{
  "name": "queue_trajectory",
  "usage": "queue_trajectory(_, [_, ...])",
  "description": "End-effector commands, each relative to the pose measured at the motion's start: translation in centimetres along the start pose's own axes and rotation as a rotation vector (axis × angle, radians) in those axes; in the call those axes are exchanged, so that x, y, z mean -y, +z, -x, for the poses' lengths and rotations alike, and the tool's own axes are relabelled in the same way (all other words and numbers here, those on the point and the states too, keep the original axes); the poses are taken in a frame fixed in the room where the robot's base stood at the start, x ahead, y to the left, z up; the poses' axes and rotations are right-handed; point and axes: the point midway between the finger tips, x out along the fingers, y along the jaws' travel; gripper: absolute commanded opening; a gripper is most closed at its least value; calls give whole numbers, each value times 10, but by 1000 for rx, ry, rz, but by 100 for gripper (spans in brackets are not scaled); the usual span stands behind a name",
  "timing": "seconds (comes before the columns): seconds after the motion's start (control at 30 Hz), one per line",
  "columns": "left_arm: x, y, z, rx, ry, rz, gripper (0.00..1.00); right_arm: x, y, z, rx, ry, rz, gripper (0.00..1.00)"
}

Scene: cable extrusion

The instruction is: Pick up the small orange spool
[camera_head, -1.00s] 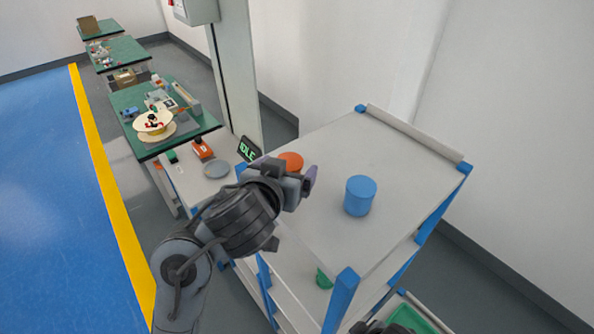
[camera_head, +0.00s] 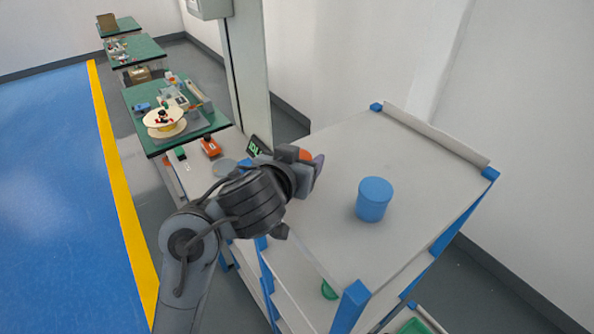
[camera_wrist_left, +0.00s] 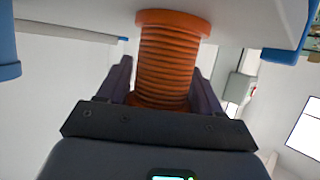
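The small orange spool stands on the light top of the cart (camera_head: 400,155), near its far left edge. In the head view only a bit of the orange spool (camera_head: 305,154) shows past my left gripper (camera_head: 314,168). In the left wrist view the ribbed orange spool (camera_wrist_left: 167,60) fills the space between the two dark fingers of my left gripper (camera_wrist_left: 163,82). The fingers stand apart, one on each side of the spool, and look open, with a narrow gap at its left side. My right gripper is not in view.
A blue cylinder (camera_head: 374,199) stands on the cart top to the right. A side table with a grey disc (camera_head: 224,168) and an orange device (camera_head: 211,147) is to the left. Blue posts (camera_head: 348,305) mark the cart's corners.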

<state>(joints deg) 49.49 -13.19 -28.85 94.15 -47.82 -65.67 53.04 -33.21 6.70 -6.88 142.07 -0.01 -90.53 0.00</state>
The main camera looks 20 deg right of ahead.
Motion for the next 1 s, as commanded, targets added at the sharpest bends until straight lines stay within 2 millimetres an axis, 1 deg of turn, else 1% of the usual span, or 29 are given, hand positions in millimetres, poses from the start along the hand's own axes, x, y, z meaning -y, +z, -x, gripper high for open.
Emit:
queue_trajectory(0.03, [0, 0, 0, 0, 0, 0, 56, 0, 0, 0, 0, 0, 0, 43])
queue_trajectory(0.2, [0, 0, 0, 0, 0, 0, 31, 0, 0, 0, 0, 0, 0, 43])
queue_trajectory(0.47, [0, -1, 0, -1, 0, 0, 31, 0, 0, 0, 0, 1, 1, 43])
queue_trajectory(0.63, [0, -7, 3, -1, 0, 0, 31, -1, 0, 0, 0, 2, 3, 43])
queue_trajectory(0.77, [-1, -20, 8, -4, 2, 0, 31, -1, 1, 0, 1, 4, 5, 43])
queue_trajectory(0.9, [-2, -42, 17, -5, 4, 1, 31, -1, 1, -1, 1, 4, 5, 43])
queue_trajectory(0.93, [-11, -42, 18, -4, 6, -2, 31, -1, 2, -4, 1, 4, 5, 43])
queue_trajectory(1.0, [-26, -49, 21, -4, 6, -2, 31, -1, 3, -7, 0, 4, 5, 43])
